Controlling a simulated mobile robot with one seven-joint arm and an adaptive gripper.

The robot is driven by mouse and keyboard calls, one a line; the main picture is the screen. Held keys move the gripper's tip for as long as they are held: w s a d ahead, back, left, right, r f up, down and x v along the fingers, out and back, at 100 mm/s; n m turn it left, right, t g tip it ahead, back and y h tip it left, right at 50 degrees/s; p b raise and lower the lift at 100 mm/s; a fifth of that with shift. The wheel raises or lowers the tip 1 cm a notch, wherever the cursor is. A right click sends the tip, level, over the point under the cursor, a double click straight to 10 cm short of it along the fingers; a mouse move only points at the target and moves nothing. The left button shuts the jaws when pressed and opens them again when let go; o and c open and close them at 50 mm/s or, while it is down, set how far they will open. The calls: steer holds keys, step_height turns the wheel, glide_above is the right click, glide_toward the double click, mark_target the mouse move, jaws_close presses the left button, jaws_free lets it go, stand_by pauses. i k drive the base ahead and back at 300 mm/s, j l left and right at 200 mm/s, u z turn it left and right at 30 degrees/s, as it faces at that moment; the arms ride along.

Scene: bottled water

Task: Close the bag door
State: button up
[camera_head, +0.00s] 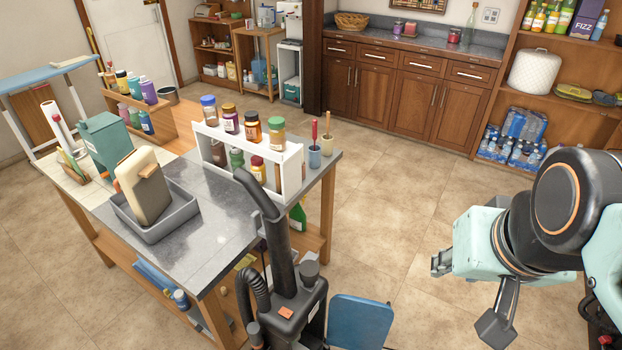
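My gripper (468,295) is at the right, held above open floor. Its two fingers are spread apart with nothing between them. I cannot make out a bag or a bag door for certain. Packs of bottled water (515,137) in clear wrap sit on the low shelf of the wooden shelving at the right back, far from my gripper. My arm hides part of the area below that shelving.
A grey-topped workbench (205,262) at the left carries a white bottle rack (291,172) and a grey tray (178,228). A black vacuum-like machine (293,305) and a blue panel (360,322) stand at the front. Wooden cabinets (390,98) line the back. Tiled floor between is clear.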

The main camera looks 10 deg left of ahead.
mark_target(355, 323)
steer(key=u, duration=0.65)
steer(key=k, duration=0.25)
steer(key=k+u, duration=0.4)
steer(key=u, duration=2.7)
steer(key=k+l, duration=0.3)
steer(key=l, duration=0.2)
steer(key=k+l, duration=0.35)
steer(key=l, duration=0.15)
steer(key=k+l, duration=0.3)
steer(key=l, duration=0.2)
steer(key=k+l, duration=0.35)
steer(key=l, duration=0.15)
steer(key=u, duration=0.05)
